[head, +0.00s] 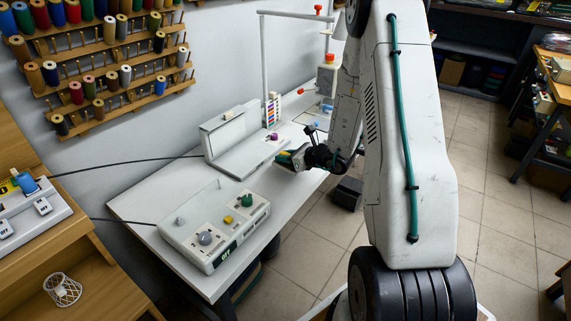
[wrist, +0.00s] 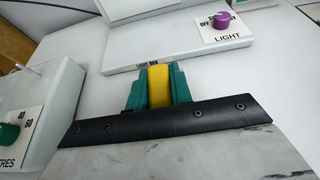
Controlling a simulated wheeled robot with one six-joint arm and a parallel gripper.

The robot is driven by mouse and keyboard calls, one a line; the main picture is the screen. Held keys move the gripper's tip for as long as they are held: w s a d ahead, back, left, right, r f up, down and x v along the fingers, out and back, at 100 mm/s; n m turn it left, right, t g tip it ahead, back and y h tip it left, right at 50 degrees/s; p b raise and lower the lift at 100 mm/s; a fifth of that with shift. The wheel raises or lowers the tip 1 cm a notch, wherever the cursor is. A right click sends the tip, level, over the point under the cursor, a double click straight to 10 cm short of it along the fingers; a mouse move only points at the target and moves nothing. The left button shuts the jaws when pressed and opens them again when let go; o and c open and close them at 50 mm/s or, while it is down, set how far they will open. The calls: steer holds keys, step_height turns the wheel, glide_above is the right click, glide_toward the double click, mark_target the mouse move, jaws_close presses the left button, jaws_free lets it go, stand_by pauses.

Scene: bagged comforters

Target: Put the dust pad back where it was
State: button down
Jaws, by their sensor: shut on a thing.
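A yellow block-like piece (wrist: 159,86), which I take to be the dust pad, sits between the two green fingers of my gripper (wrist: 158,92) in the wrist view. My gripper is shut on it. In the head view my gripper (head: 287,157) is over the right edge of the white table (head: 150,205), in front of the light box (head: 250,150). In the wrist view the held piece is just in front of the base edge of the light box (wrist: 195,45). The lower part of the piece is hidden, and I cannot tell whether it touches the table.
A purple knob (wrist: 222,20) is on the light box. Upright posts (head: 264,60) stand farther back. The table between the two boxes is mostly clear. Thread racks (head: 110,60) hang on the wall.

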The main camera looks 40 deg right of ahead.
mark_target(285, 164)
step_height(285, 164, down, 3)
steer(key=shift+f, duration=0.15)
steer(key=c, duration=1.3)
jaws_free()
steer(key=shift+o, duration=0.2)
